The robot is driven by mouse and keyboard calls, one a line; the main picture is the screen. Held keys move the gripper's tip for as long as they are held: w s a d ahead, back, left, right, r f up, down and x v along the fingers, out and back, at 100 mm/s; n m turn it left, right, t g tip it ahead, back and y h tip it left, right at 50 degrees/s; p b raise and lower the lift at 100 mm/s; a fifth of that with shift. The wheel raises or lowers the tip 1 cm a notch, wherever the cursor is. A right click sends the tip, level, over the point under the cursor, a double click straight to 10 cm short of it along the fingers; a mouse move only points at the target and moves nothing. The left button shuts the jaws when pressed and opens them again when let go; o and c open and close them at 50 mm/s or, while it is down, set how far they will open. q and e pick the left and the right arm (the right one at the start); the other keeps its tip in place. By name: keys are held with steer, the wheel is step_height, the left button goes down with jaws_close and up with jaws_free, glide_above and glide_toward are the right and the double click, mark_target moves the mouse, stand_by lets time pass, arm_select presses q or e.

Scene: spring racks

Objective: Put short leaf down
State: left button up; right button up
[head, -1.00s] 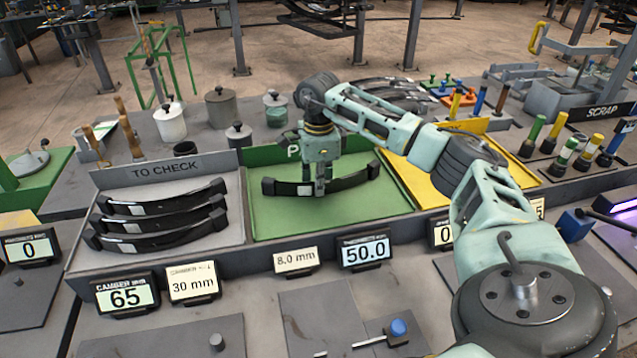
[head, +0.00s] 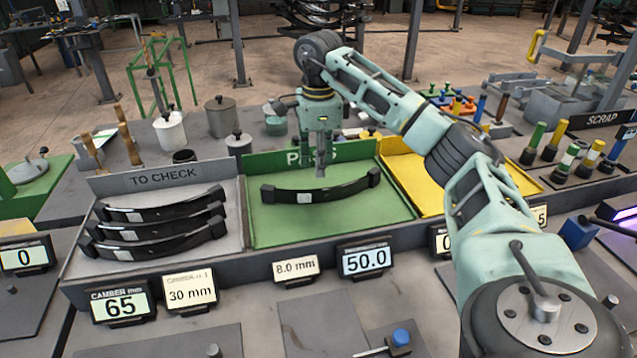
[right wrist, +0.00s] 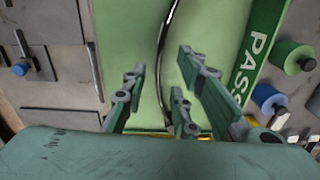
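The short leaf (head: 335,193), a black curved strip with a pale label, lies in the green PASS tray (head: 390,207). My right gripper (head: 321,172) points down just above the leaf's middle and looks clear of it. In the right wrist view my right gripper's fingers (right wrist: 168,82) are spread apart. The leaf shows there as a thin dark curve (right wrist: 162,60) beyond them, not gripped. My left gripper is not in view.
Several black leaves (head: 160,228) sit stacked in the grey TO CHECK tray (head: 108,186) at left. A yellow tray (head: 412,172) adjoins on the right, partly behind my arm. Small displays (head: 366,258) line the front edge. Pots (head: 221,115) stand behind the trays.

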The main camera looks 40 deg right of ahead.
steer(key=shift+r, duration=1.6)
steer(key=shift+s+f, duration=0.1)
